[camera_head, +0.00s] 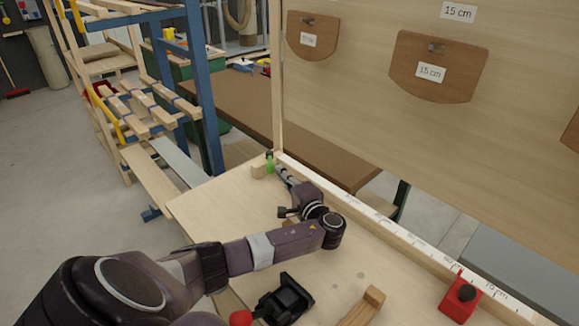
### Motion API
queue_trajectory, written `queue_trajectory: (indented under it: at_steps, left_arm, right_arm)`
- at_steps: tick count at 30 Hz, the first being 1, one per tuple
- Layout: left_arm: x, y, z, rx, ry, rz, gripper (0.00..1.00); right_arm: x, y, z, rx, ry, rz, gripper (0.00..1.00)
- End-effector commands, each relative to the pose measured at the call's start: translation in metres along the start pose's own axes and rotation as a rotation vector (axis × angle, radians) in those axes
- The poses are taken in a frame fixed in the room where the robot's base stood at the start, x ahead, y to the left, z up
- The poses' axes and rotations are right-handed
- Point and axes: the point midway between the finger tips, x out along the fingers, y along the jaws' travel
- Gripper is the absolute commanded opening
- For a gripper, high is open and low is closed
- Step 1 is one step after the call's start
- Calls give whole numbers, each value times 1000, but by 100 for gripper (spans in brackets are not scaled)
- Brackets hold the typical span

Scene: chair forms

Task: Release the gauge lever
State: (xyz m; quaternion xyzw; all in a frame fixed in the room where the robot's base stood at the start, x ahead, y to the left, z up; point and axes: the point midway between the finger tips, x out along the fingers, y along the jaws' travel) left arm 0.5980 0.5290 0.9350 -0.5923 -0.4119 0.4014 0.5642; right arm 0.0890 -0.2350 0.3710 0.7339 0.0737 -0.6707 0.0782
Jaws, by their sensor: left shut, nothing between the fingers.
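My left arm reaches in from the lower left over a pale wooden board (215,205). My left gripper (280,171) is at the board's far corner, pointing away, and is shut and empty. A small green piece (270,163) shows right at its fingertips; I cannot tell whether they touch. A red block with a black knob (460,298) sits by the white marked ruler strip (400,238) at right. Which part is the gauge lever is not clear. My right gripper is out of view.
A wooden block (364,305) is on the board near the front. An upright panel with brown chair pieces (437,68) stands behind the ruler. A blue-framed rack (203,85) with wooden parts is at left. The board's middle right is clear.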

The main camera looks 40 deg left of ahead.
Motion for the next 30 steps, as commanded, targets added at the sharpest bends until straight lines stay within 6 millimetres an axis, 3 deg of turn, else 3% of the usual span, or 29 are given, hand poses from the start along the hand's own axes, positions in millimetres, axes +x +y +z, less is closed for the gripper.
queue_trajectory:
  at_steps: [5,17,30]
  left_arm:
    - [2,-1,10,0,0,0,0]
    - [2,-5,10,-3,1,-1,0]
    - [1,-80,7,-3,0,-1,0]
  right_arm:
    - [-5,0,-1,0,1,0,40]
    - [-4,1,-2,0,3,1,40]
    - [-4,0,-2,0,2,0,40]
